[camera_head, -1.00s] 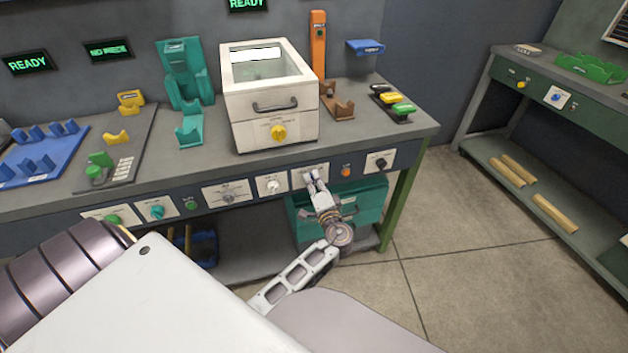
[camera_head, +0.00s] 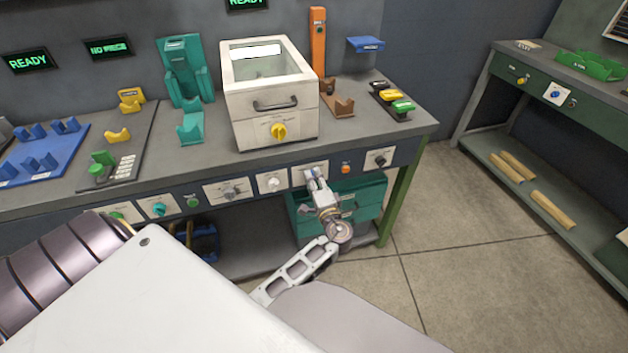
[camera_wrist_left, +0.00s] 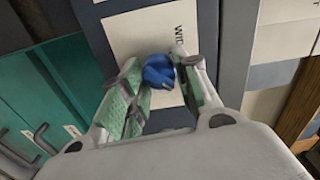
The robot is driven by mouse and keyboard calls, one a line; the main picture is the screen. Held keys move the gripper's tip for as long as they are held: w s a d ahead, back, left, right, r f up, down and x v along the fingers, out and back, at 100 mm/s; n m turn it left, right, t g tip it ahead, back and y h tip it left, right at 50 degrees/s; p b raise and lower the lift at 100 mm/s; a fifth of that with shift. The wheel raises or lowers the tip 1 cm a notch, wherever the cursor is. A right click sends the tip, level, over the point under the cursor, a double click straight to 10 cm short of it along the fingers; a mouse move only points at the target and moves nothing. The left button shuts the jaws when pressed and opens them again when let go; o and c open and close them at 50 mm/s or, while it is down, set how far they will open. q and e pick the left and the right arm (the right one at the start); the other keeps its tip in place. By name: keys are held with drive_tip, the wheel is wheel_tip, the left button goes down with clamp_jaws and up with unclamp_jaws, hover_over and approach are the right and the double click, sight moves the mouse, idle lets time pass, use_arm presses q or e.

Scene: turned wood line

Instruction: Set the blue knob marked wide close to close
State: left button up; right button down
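The blue knob (camera_wrist_left: 158,72) sits on a white label plate (camera_wrist_left: 124,34) in the left wrist view. Only the start of its lettering, "WID", shows; the rest is cut off or hidden. My left gripper (camera_wrist_left: 160,80) has one finger on each side of the knob, and the pads appear to close on it. In the head view my left gripper (camera_head: 315,177) is at the bench's front panel (camera_head: 330,173), over that plate, and its fingers mostly cover the knob. The knob's pointing direction is not clear. My right gripper is not in view.
An orange button (camera_head: 346,169) and a black knob (camera_head: 380,161) are to the right on the panel; a white knob (camera_head: 273,184) is to the left. A teal drawer unit (camera_head: 368,205) stands below. A white box with a yellow knob (camera_head: 279,131) stands above on the bench.

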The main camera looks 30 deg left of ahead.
use_arm(q)
drive_tip(key=o, duration=0.5)
drive_tip(key=shift+d, duration=0.1)
drive_tip(key=shift+c, duration=0.2)
drive_tip(key=shift+r, duration=0.1)
